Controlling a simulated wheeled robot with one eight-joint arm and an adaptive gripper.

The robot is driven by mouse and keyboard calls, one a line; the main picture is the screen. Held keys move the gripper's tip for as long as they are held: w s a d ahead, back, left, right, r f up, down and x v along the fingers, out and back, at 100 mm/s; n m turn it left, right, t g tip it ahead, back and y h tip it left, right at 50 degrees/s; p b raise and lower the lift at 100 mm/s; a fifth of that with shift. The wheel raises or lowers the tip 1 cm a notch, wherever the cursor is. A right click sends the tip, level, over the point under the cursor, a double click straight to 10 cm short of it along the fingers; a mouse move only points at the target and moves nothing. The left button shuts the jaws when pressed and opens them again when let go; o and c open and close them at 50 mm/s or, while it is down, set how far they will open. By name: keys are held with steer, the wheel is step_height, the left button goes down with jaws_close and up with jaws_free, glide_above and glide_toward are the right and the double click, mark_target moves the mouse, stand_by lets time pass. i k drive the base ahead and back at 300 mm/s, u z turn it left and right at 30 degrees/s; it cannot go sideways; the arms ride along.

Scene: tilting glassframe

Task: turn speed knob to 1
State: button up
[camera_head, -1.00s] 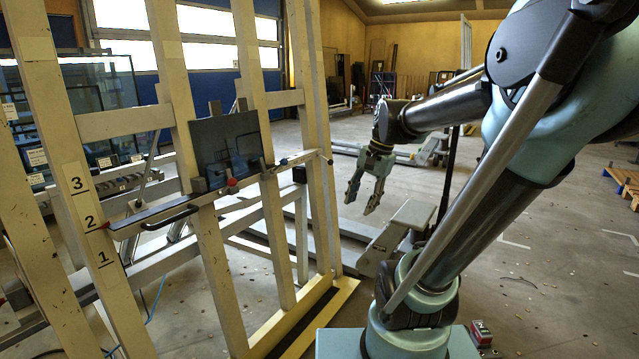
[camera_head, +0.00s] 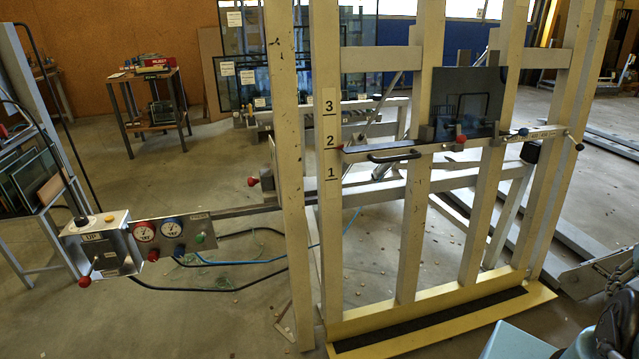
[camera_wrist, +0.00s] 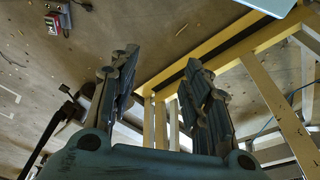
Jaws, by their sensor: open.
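No knob is readable as the speed knob. My gripper (camera_wrist: 158,75) shows in the wrist view, open and empty, over the floor and a yellow base beam.
The tilting frame (camera_head: 412,220) stands right of the panel, with a dark glass pane (camera_head: 468,102) on its ledge. The ledge's red tip is beside "2" on the post. Hoses (camera_head: 215,262) hang below the panel. A cart (camera_head: 150,100) stands behind.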

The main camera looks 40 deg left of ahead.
mark_target(82, 221)
steer(key=u, duration=3.15)
steer(key=k, duration=1.3)
steer(key=u, duration=0.55)
steer(key=i, duration=1.7)
steer(key=z, duration=0.5)
